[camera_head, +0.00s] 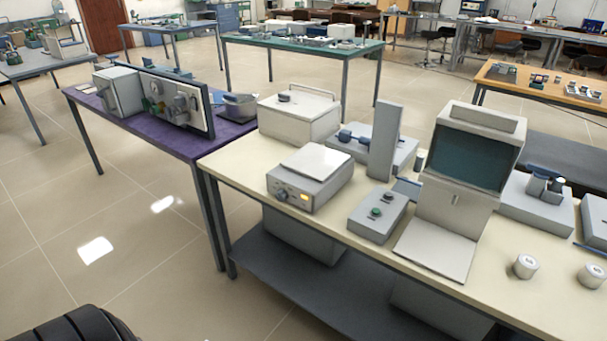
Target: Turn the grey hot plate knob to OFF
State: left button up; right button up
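A grey hot plate (323,187) with a white top plate (316,161) stands near the front edge of the cream-topped table. Its front panel carries small knobs (281,195) and a lit orange indicator. The knob's pointer and the OFF mark are too small to read. Neither of my grippers is in view, and nothing touches the hot plate.
A grey box with a green button (376,212) stands right of the hot plate. A furnace with its lower door open (437,248) is farther right, with two white jars (525,267) beyond. A pale lidded box (299,122) stands behind. Floor at left is clear.

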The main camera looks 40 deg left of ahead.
aim_at(282, 195)
jog(key=u, duration=1.3)
